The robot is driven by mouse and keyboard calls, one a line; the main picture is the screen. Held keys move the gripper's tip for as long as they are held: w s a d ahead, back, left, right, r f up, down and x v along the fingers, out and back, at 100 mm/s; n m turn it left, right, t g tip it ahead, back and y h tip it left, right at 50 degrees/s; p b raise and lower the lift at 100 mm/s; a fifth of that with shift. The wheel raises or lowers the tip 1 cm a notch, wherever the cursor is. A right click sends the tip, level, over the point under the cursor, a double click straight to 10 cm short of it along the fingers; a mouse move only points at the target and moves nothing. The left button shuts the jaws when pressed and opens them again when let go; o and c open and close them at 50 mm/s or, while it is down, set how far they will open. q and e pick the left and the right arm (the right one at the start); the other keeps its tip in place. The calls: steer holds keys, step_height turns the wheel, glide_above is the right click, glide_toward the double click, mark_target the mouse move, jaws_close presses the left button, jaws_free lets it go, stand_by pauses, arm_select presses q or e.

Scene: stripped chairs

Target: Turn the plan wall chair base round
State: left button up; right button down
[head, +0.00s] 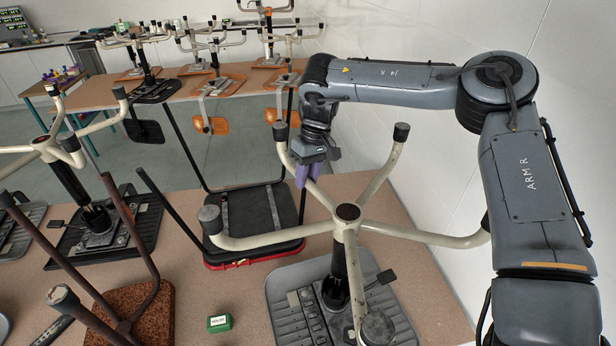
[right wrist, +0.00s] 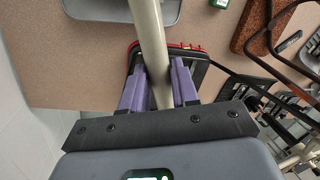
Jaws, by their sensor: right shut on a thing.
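The chair base by the wall is a cream five-legged star (head: 347,212) with dark feet, upside down on a black column. Its grey ribbed seat (head: 300,310) lies on the tabletop below. My right gripper (head: 307,175) reaches down from above and is shut on the base's far-left leg, which also shows in the right wrist view (right wrist: 148,35). In that view the purple fingers of my right gripper (right wrist: 157,85) lie on either side of the leg. The fingertips are partly hidden in the head view. My left gripper is not in view.
A black seat with a red edge (head: 255,258) lies just behind the base. A small green box (head: 219,323) sits left of the grey seat. A white wall (head: 420,130) closes off the right side. Other upturned chairs crowd the left and the far table (head: 180,92).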

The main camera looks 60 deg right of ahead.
steer(key=c, duration=0.8)
jaws_free()
steer(key=shift+c, duration=0.2)
steer(key=shift+r, duration=0.1)
step_height(320, 180, up, 10)
steer(key=d, duration=0.2)
steer(key=shift+s+r+p, duration=0.25)
steer(key=shift+s+p, duration=0.05)
steer(key=shift+s, duration=0.05)
